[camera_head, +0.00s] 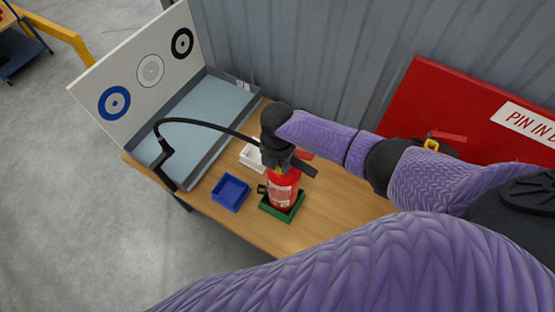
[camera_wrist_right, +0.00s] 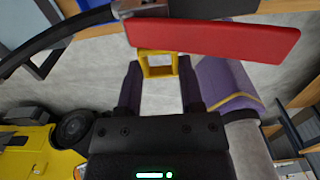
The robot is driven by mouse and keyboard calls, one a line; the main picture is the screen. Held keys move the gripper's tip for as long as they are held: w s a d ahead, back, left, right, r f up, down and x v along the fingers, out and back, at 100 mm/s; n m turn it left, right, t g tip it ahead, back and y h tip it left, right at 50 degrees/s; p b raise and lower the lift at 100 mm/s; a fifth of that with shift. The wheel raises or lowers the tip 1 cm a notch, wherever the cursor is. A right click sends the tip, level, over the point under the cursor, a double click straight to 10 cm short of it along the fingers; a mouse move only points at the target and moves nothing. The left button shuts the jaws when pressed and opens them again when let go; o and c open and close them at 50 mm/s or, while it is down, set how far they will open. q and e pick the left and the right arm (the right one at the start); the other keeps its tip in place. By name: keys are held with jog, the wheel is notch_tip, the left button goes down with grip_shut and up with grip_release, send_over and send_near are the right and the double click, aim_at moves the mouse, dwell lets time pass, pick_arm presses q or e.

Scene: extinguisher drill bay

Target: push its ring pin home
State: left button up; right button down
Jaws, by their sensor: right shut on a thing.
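The red fire extinguisher (camera_head: 286,191) stands upright in a green tray (camera_head: 298,209) on the wooden bench. Its black hose (camera_head: 205,125) arches left to a black nozzle (camera_head: 163,168). My right gripper (camera_head: 275,168) is at the extinguisher's head and hides most of it. In the right wrist view, the yellow ring pin (camera_wrist_right: 157,52) is between the two fingertips of my right gripper (camera_wrist_right: 158,72), just beside the red lever (camera_wrist_right: 215,38). The gripper is shut on the ring. How deep the pin sits is hidden. My left gripper is not in view.
A blue tray (camera_head: 230,192) and a white tray (camera_head: 252,158) stand left of the extinguisher. Behind them are a grey basin (camera_head: 199,106) and a target board (camera_head: 133,62). A red sign board (camera_head: 430,95) stands at the back right. The bench right of the extinguisher looks clear.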

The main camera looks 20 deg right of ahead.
jog(key=shift+d, duration=0.1)
dwell(0.3)
jog(key=shift+c, duration=0.7)
grip_release()
